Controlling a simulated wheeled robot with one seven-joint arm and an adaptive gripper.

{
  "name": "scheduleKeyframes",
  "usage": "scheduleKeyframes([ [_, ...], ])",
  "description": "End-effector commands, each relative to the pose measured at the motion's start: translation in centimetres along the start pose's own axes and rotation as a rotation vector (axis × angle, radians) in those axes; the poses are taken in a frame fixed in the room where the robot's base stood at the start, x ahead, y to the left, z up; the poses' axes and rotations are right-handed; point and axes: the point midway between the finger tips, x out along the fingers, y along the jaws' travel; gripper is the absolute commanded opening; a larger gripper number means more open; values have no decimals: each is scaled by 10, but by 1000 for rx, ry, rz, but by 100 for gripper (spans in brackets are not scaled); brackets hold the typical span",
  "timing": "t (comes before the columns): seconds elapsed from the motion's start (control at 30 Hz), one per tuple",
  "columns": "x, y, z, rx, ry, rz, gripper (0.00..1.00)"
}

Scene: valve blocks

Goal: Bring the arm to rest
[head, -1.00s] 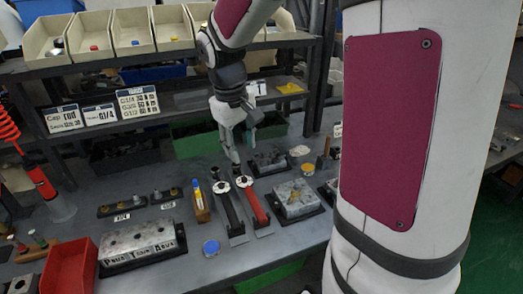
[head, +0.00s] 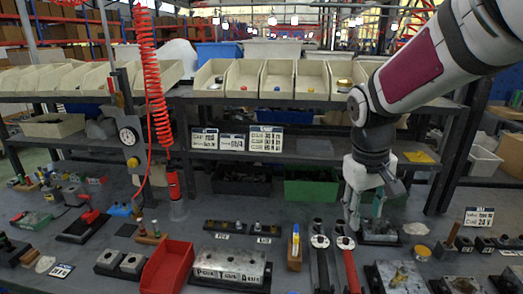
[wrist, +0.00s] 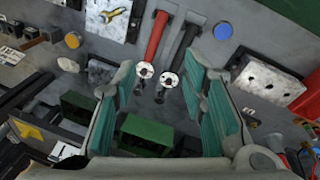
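My gripper (head: 366,215) hangs pointing down over the bench, near the heads of the two long-handled tools. In the wrist view its two teal-padded fingers are wide apart with nothing between the pads, so my gripper (wrist: 160,80) is open and empty. Beyond the fingers lie a red-handled tool (wrist: 157,35) and a black-handled tool (wrist: 181,45), each with a round pale head. In the head view the red-handled tool (head: 351,268) and the black-handled tool (head: 321,268) lie below and left of my gripper. My arm reaches in from the upper right.
A small dark-based block (head: 382,238) lies close by my gripper. A stamped metal block (head: 231,265), a red bin (head: 168,267) and a yellow-blue marker (head: 295,240) stand left. A shelf (head: 300,160) with cream bins (head: 240,85) and a green crate (head: 312,188) stand behind.

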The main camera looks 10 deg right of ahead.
Motion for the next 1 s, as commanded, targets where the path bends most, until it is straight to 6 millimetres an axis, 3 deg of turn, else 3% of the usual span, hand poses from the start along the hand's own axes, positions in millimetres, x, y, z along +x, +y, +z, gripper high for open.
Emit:
scheduleKeyframes([
  [0.17, -28, -15, 20, 9, 54, 12, 39],
  [0.3, -56, -34, 51, 31, 124, 6, 39],
  [0.5, -82, -60, 99, 61, 231, -42, 39],
  [0.73, -92, -81, 141, 80, 324, -121, 39],
  [1.0, -92, -88, 154, 88, 353, -158, 39],
])
